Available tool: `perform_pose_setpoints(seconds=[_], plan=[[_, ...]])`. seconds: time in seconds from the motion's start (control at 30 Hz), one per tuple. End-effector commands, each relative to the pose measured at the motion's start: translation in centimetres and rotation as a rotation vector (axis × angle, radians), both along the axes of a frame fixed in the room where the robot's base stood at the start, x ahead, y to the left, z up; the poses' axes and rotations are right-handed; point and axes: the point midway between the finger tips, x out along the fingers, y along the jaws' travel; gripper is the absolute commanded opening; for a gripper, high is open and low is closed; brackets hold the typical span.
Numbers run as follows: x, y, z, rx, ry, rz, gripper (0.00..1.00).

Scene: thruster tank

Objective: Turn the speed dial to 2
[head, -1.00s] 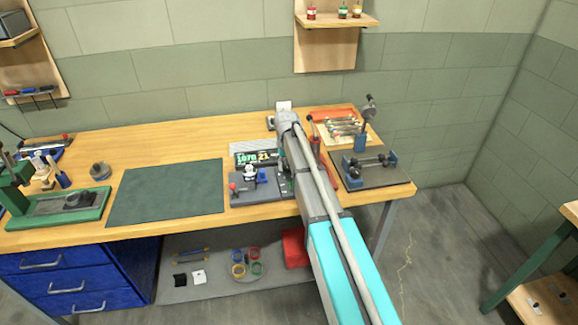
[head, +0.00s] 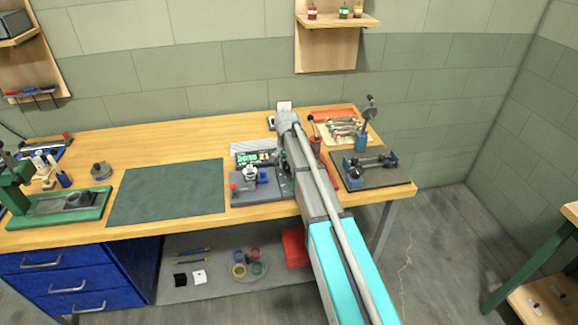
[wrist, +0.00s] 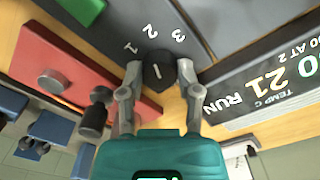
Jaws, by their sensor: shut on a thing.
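The black speed dial (wrist: 157,68) sits in the middle of the wrist view, with a short white line on its top. White numbers 1, 2 and 3 (wrist: 151,31) are printed in an arc around it. The white line points roughly toward the 2. My gripper (wrist: 160,76) is shut on the dial, one finger on each side. In the head view my arm covers the dial and my fingertips. The display (head: 258,157) shows green and yellow digits; in the wrist view it reads RUN and 21 under tilted lettering.
A red block with a round knob (wrist: 52,83) and a black knob (wrist: 94,117) lie close to the left finger. In the head view, a dark stand with blue clamps (head: 372,168) is right of my arm. A green mat (head: 165,192) leaves free room at left.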

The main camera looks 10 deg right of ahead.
Motion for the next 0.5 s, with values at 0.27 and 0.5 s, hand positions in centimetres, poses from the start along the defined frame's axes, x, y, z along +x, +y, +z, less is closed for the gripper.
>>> perform_pose_setpoints(seconds=[0.27,0.5], plan=[[0.41,-0.14,0.04,-0.003,-0.009,0.000,0.48],[0.24,-0.12,0.02,-0.002,-0.006,0.001,0.79]])
